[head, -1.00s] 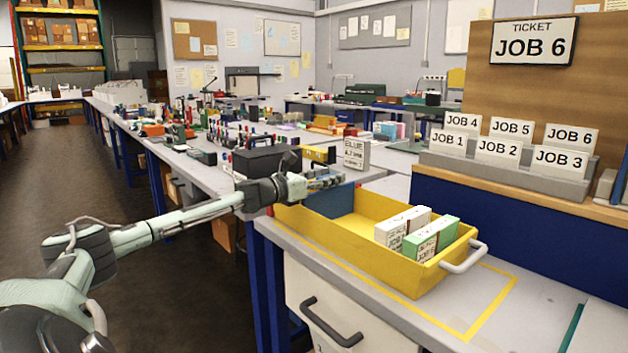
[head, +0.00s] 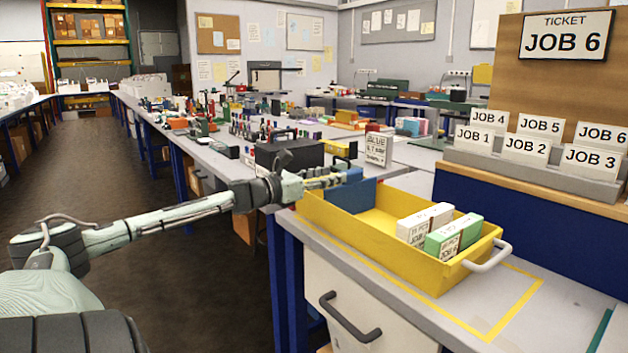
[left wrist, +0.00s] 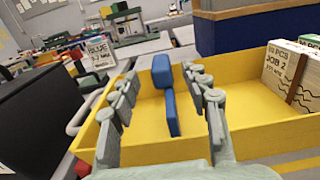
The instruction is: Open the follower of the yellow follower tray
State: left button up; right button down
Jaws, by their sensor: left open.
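The yellow follower tray (head: 385,255) stands on the bench, long and open-topped. Its follower is a blue upright plate (head: 358,195) across the inside near the far left end, with a blue knob (head: 352,174) on top. In the left wrist view the follower (left wrist: 171,113) is seen nearly edge-on, with its knob (left wrist: 162,71) above. My left gripper (head: 333,179) is over the tray's far left end beside the knob. In the left wrist view its open fingers (left wrist: 160,92) stand on either side of the follower, with visible gaps. My right gripper is not seen.
White and green JOB boxes (head: 425,222) stand in the tray's near right end. A black box (head: 290,155) and a BLUE sign (head: 376,150) stand behind the tray. A rack of job cards (head: 540,160) stands at right. The bench front is clear.

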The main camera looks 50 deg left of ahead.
pick_arm(q)
jog(key=shift+s+a, duration=0.15)
jog(key=shift+s, duration=2)
